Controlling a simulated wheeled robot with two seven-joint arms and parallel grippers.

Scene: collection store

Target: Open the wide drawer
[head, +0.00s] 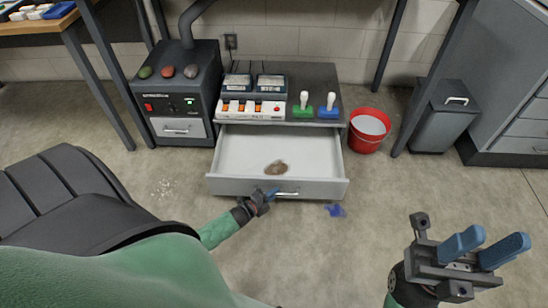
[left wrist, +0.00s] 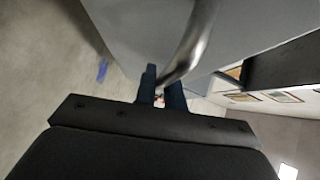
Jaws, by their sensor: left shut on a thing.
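The wide drawer (head: 236,186) stands pulled out from the low grey cabinet in the head view, its white inside showing. A brown lump (head: 277,167) lies inside it near the front. The drawer's metal bar handle (head: 288,194) is on the front face. My left gripper (head: 271,194) is at the handle's left end, shut on it. In the left wrist view the blue fingers (left wrist: 160,92) close around the curved metal handle (left wrist: 193,42), with the grey drawer front behind. My right gripper (head: 483,250) is open and empty at the lower right, away from the drawer.
A red bucket (head: 369,130) stands right of the cabinet, with a grey bin (head: 450,115) further right. A dark machine (head: 180,95) stands left. A switch box (head: 252,110) sits on the cabinet top. A blue patch (head: 336,210) and pale crumbs (head: 163,188) lie on the floor.

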